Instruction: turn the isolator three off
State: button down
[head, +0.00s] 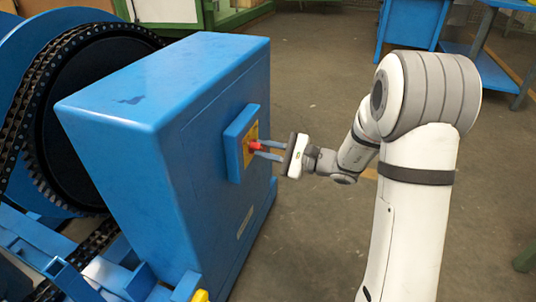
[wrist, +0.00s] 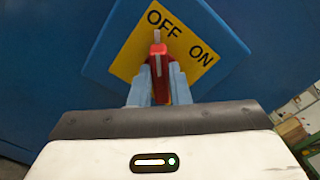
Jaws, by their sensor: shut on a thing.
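The isolator is a red handle (head: 255,146) on a yellow plate, set on a blue box on the side of a large blue cabinet. In the wrist view the red handle (wrist: 159,62) has a pale line on it. The line points up toward the word OFF on the yellow plate (wrist: 128,60); ON is to the right. My gripper (head: 262,150) reaches in from the right, its two blue-grey fingers on either side of the handle and shut on it.
The blue cabinet (head: 165,80) fills the left middle of the head view. A dark chain (head: 45,75) runs round a large wheel behind it. The grey floor (head: 310,70) between cabinet and arm is clear. A blue bench (head: 413,25) stands at the back right.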

jog(key=shift+s+a+n, duration=0.1)
jog(key=shift+n, duration=0.2)
dwell(0.4)
jog(key=c, duration=1.4)
grip_release()
jog(key=shift+o, duration=0.2)
jog(key=p+v, duration=0.2)
jog(key=v, duration=0.6)
jog(key=shift+r, duration=0.1)
